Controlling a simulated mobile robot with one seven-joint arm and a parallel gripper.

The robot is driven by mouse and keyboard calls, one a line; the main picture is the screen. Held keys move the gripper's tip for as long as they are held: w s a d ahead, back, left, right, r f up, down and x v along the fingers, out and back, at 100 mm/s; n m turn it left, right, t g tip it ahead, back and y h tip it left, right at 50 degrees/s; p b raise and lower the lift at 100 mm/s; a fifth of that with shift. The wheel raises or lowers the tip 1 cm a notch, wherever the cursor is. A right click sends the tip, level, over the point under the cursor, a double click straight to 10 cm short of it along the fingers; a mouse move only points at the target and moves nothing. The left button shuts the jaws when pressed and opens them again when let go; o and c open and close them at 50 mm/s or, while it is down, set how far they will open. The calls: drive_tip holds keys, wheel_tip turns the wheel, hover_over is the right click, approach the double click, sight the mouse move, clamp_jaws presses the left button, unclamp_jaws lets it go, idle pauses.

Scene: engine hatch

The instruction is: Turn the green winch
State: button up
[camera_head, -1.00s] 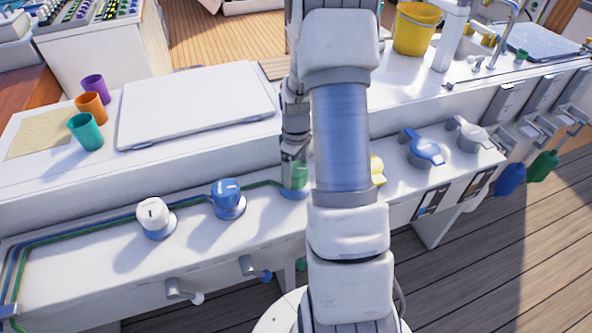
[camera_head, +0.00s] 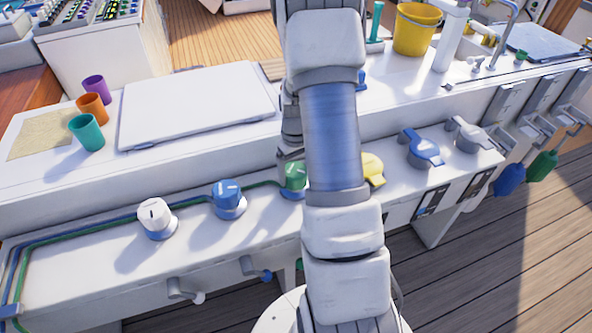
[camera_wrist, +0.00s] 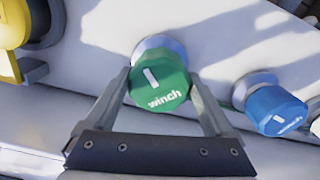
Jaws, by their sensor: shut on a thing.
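The green winch (camera_head: 294,174) is a round knob on a grey-blue base on the white sloped panel, partly hidden by my arm in the head view. In the wrist view the green winch (camera_wrist: 158,80) shows its "winch" label and a white pointer line tilted to the upper left. My gripper (camera_wrist: 161,84) has one finger on each side of the knob and is shut on it. In the head view most of my gripper is hidden behind the arm.
A blue winch (camera_head: 228,198) and a white knob (camera_head: 155,216) stand left of the green one. A yellow knob (camera_head: 372,168) is close on the right, partly behind my arm. Blue (camera_head: 425,149) and white (camera_head: 473,136) valves stand farther right.

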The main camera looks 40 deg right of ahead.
drive_tip(key=shift+m, duration=1.5)
drive_tip(key=o, duration=1.1)
wheel_tip(320, 180, up, 18)
drive_tip(key=p, duration=0.4)
drive_tip(key=shift+f, duration=0.2)
